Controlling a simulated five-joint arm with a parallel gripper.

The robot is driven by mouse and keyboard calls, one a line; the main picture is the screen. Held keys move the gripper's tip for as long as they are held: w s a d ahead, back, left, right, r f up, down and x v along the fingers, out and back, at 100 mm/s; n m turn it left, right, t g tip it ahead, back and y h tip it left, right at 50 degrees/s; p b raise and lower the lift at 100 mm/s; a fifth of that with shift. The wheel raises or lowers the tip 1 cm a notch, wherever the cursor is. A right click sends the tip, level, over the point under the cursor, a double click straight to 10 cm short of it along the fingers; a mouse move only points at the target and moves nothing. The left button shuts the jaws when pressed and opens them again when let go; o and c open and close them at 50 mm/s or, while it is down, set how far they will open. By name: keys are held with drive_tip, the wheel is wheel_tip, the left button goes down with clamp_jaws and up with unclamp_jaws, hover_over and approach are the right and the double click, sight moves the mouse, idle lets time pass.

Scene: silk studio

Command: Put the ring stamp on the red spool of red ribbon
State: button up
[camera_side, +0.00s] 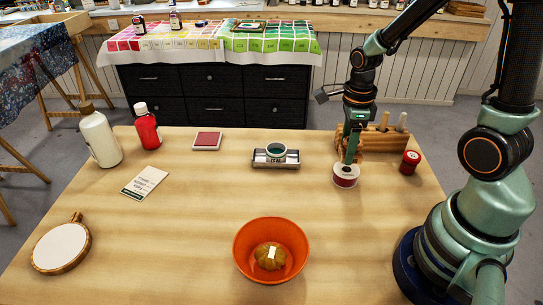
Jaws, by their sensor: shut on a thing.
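The spool of red ribbon (346,182) stands on the table at the right of centre, with pale flanges and a dark red band. My gripper (350,158) points straight down over the top of this spool. It is shut on a slim thing, which I take to be the ring stamp; the fingers hide most of it. I cannot tell whether the stamp touches the spool's top.
A wooden rack with pale handles (402,121) stands close behind, and a red cylinder (410,162) is to the right. An orange bowl (240,262) is in front.

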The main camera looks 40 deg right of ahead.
drive_tip(key=shift+f, duration=1.85)
drive_tip(key=shift+f, duration=0.15)
drive_tip(key=o, duration=1.4)
